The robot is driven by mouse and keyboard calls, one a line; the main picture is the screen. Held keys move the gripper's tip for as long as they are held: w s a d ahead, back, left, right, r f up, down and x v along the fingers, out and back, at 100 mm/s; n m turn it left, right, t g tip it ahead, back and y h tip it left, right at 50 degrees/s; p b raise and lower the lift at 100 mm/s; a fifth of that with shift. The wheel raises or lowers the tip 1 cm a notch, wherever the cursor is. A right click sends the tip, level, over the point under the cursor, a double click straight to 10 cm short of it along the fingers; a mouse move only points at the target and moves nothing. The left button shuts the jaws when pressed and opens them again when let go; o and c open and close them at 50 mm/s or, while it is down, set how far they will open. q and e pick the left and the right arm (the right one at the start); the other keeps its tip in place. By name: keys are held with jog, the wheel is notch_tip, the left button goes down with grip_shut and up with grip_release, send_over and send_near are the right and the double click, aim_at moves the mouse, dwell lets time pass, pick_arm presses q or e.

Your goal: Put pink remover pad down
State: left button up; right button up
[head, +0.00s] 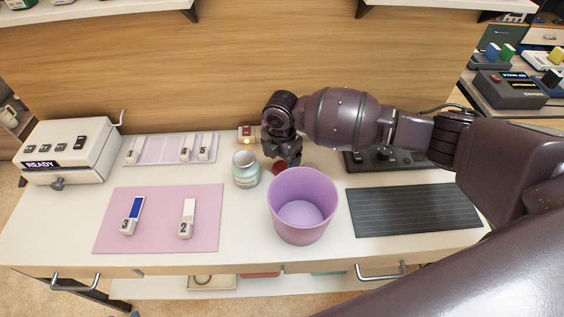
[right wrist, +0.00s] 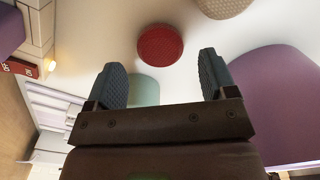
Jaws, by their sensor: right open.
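My right gripper (head: 288,158) is above the white desk, behind the purple bin. In the right wrist view its two fingers (right wrist: 163,78) are apart with nothing gripped. A round red pad-like piece (right wrist: 160,45) lies on the desk just beyond the fingertips; a bit of the red piece (head: 279,168) shows behind the bin in the head view. A pinkish-beige textured disc (right wrist: 223,6) is cut off at the top edge of the right wrist view. I cannot tell for sure which is the pink remover pad. My left gripper is not in view.
A purple bin (head: 303,232) stands in front of the gripper, and a teal jar (head: 245,170) stands left of it. A pink mat (head: 158,232) holds two numbered handled pieces. A dark ribbed mat (head: 412,210) lies at right. A READY box (head: 62,150) stands at far left.

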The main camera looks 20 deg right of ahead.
aim_at(282, 166)
notch_tip(282, 166, up, 9)
jog(key=p, duration=0.1)
jog(key=shift+r, duration=0.15)
dwell(0.5)
